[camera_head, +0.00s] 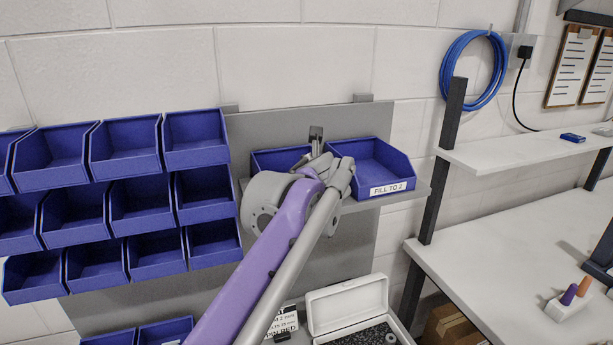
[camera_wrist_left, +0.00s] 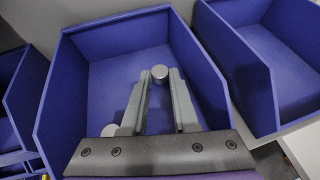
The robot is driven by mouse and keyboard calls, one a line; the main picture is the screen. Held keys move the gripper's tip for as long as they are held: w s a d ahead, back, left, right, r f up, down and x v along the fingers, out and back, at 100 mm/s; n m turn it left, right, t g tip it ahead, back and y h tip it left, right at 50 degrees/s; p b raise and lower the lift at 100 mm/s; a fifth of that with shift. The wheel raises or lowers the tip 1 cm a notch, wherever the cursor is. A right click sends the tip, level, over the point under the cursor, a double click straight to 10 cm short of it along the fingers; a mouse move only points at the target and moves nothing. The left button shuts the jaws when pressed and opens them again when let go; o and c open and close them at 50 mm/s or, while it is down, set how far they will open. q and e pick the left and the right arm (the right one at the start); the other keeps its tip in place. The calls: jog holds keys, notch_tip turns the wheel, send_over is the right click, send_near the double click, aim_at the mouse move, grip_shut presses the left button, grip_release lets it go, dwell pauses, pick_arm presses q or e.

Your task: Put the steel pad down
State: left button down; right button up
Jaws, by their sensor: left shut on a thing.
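The steel pad (camera_wrist_left: 159,72), a small grey cylinder, is between the tips of my left gripper (camera_wrist_left: 160,80) in the left wrist view. The gripper is shut on it, over the inside of a blue bin (camera_wrist_left: 52,100). I cannot tell whether the pad touches the bin floor. A second round grey piece (camera_wrist_left: 109,130) shows in the same bin, partly hidden beside the left finger. In the head view this blue bin (camera_head: 270,160) is on the shelf, largely covered by my left arm, and the pad is hidden there. My right gripper is in neither view.
A blue bin labelled "FILL TO 2" (camera_head: 372,165) stands close on the right. Rows of empty blue bins (camera_head: 128,205) hang at the left. Below are an open white box (camera_head: 345,305) and, to the right, a white workbench (camera_head: 510,240). A dark post (camera_head: 436,180) stands between.

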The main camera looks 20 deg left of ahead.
pick_arm(q)
jog(key=c, duration=0.7)
grip_release()
jog(key=shift+r, duration=0.1)
jog(key=shift+r, duration=0.3)
jog(key=v, duration=1.2)
jog(key=shift+r, duration=0.2)
